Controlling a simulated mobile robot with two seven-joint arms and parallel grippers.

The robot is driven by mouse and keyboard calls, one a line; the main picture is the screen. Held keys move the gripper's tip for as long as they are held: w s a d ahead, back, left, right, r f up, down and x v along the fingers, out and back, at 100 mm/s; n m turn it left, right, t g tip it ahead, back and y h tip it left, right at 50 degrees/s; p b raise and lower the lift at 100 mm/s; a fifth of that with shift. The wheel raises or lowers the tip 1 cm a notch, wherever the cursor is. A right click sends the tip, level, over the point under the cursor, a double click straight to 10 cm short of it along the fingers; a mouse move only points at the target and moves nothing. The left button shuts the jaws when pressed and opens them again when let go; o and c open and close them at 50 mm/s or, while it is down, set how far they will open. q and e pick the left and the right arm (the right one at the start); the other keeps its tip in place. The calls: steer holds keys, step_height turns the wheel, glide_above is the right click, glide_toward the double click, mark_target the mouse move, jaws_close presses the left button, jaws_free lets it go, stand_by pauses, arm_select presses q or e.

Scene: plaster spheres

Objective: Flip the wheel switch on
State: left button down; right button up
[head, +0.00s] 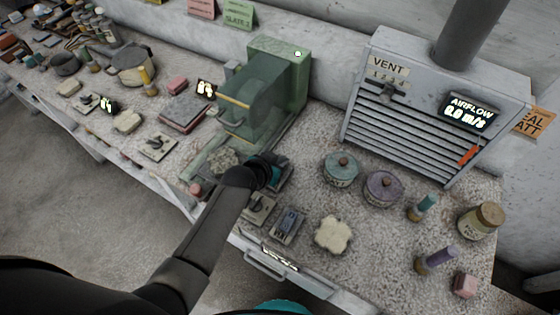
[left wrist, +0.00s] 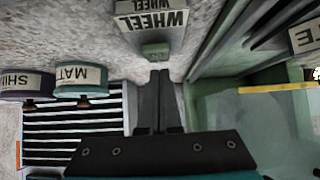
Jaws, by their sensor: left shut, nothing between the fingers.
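The wheel switch, a small plate with a "WHEEL" label (left wrist: 155,22) and a greenish block (left wrist: 155,50), shows in the left wrist view just beyond my fingertips. Whether it is on or off, and whether my fingers touch it, I cannot tell. My left gripper (left wrist: 160,76) is shut and empty, its two dark fingers together in front of the block. In the head view my left gripper (head: 274,174) is low over the bench, in front of the green wheel machine (head: 272,85), and hides most of the switch. My right gripper is not in view.
Two other small switch plates (head: 288,224) lie near the bench's front edge. Lidded pots (head: 383,188), a jar (head: 481,220) and a pale four-lobed block (head: 332,236) stand to the right. A grey vent unit (head: 425,110) stands behind. Tools crowd the far left.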

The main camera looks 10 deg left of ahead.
arm_select(q)
steer(key=shift+r, duration=0.1)
steer(key=r+p, duration=0.4)
steer(key=shift+w+d, duration=0.1)
steer(key=shift+w, duration=0.25)
steer(key=shift+s+r, duration=0.2)
steer(key=shift+r, duration=0.1)
steer(key=w+r+p+v, duration=0.1)
steer(key=p+v, duration=0.1)
steer(key=v, duration=0.7)
steer(key=shift+w+d+r, duration=0.2)
steer(key=shift+r, duration=0.05)
